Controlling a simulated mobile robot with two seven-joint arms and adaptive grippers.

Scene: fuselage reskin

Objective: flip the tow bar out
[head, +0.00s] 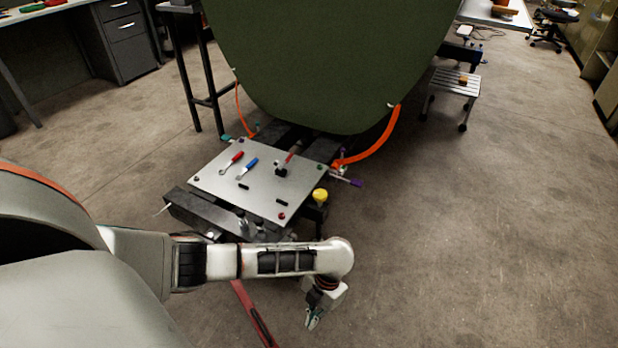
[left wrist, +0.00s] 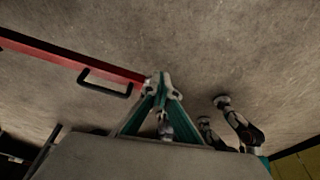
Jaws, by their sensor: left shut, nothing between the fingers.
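The red tow bar (head: 252,312) shows in the head view below the front of the cart, running down out of the frame, low near the floor. My left arm covers its upper end. In the left wrist view the red bar (left wrist: 70,58) crosses the upper left, with a black handle (left wrist: 106,84) along it. My left gripper (head: 312,321) is shut and empty, pointing down to the right of the bar. In the left wrist view its fingertips (left wrist: 162,80) appear beside the bar's end; whether they touch is unclear. My right gripper is not in view.
The cart's grey plate (head: 225,180) carries red and blue tools, under the large green fuselage panel (head: 330,60). A step stool (head: 455,82) is at the back right. The floor on the right is clear.

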